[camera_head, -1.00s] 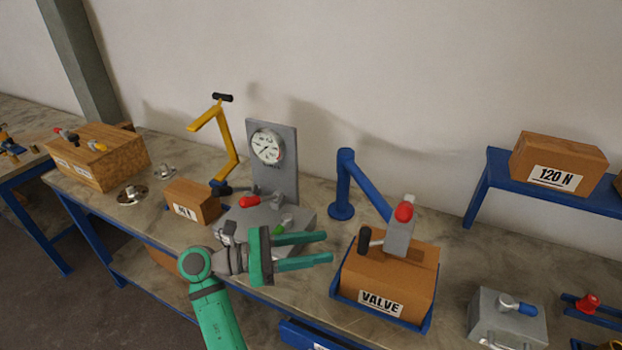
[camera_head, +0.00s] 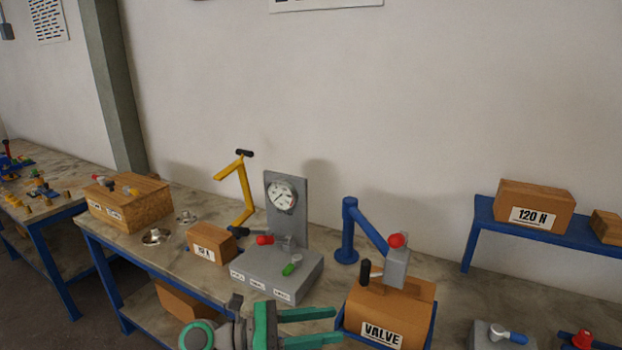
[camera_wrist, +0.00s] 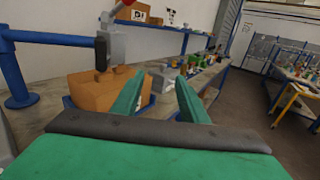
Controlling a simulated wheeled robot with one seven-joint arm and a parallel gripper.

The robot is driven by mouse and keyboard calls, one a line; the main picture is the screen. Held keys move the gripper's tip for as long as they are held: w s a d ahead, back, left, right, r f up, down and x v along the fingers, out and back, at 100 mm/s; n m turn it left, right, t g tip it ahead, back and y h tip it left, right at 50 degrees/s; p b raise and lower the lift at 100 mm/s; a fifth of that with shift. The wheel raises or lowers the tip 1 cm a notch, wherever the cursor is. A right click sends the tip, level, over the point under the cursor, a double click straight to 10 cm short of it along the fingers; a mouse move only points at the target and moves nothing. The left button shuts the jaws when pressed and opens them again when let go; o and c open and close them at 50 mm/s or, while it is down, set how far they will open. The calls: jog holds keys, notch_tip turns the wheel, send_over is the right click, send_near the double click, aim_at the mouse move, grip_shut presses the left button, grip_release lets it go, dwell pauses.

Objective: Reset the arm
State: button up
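My gripper (camera_head: 338,327) is low in the head view, in front of the workbench and left of the box marked VALVE (camera_head: 382,332). Its two green fingers point right and stand apart with nothing between them. In the wrist view the fingers (camera_wrist: 158,98) also show a gap, with the bench beyond. The lower part of my arm is cut off by the bottom edge of the head view.
A grey base with a gauge panel (camera_head: 287,205) stands just behind my gripper. A blue post with an arm (camera_head: 349,230) rises beside the VALVE box. A small cardboard box (camera_head: 212,244), a wooden box (camera_head: 129,204) and a yellow bent arm (camera_head: 243,190) stand left. A blue shelf (camera_head: 484,221) stands right.

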jog(key=d+f+n+t+y, duration=0.15)
jog(key=f+t, duration=0.25)
jog(key=f, duration=0.5)
jog(key=d+f+n+t+y, duration=0.1)
jog(key=d+f+t+y, duration=0.2)
jog(key=f, duration=0.7)
jog(key=s+a+f+m+t+y, duration=0.25)
jog(key=s+f+y, duration=0.45)
jog(key=s+f, duration=0.5)
jog(key=s+a+f+m+y, duration=0.1)
jog(key=s+a+m+y, duration=0.2)
jog(key=s, duration=0.4)
jog(key=s+a+f+m+y, duration=0.1)
jog(key=s+a+m+y, duration=0.1)
jog(key=s+m, duration=0.4)
jog(key=s+r+m+t+y, duration=0.1)
jog(key=s+r+m+t, duration=0.2)
jog(key=s+r+m, duration=0.7)
notch_tip(320, 180, up, 2)
jog(key=s, duration=0.3)
jog(key=shift+d+r+m, duration=0.15)
jog(key=shift+r+m, duration=0.05)
jog(key=shift+m, duration=0.2)
